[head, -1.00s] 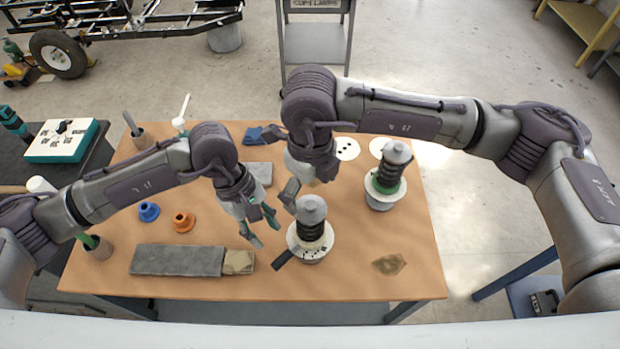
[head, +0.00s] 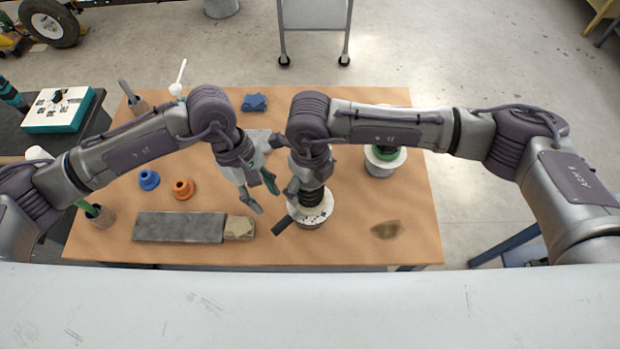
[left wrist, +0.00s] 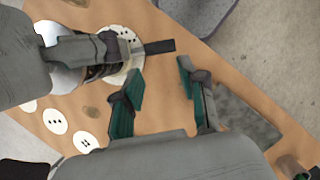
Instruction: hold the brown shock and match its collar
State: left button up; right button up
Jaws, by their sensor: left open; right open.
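A shock with a dark coil (head: 312,197) stands upright on a round white base with black dots (head: 318,217) at the front middle; I cannot tell brown from black on it. My right gripper (head: 301,184) is open at its upper part and hides its grey cap; contact is unclear. My left gripper (head: 264,196) is open and empty, just left of that shock; its fingers also show in the left wrist view (left wrist: 160,70). A second shock, with a green collar (head: 386,154), stands at the right, mostly behind my right arm. A blue collar (head: 149,180) and an orange collar (head: 184,188) lie at the left.
A dark grey block (head: 178,227) with a tan end piece (head: 239,228) lies along the front edge. A dark bar (head: 282,226) juts from the front shock's base. A brown patch (head: 386,230) lies front right. A blue cloth (head: 254,102) lies at the back.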

grip_shut()
jog(key=c, duration=0.7)
grip_release()
jog(key=c, duration=0.7)
jog(key=shift+o, duration=0.2)
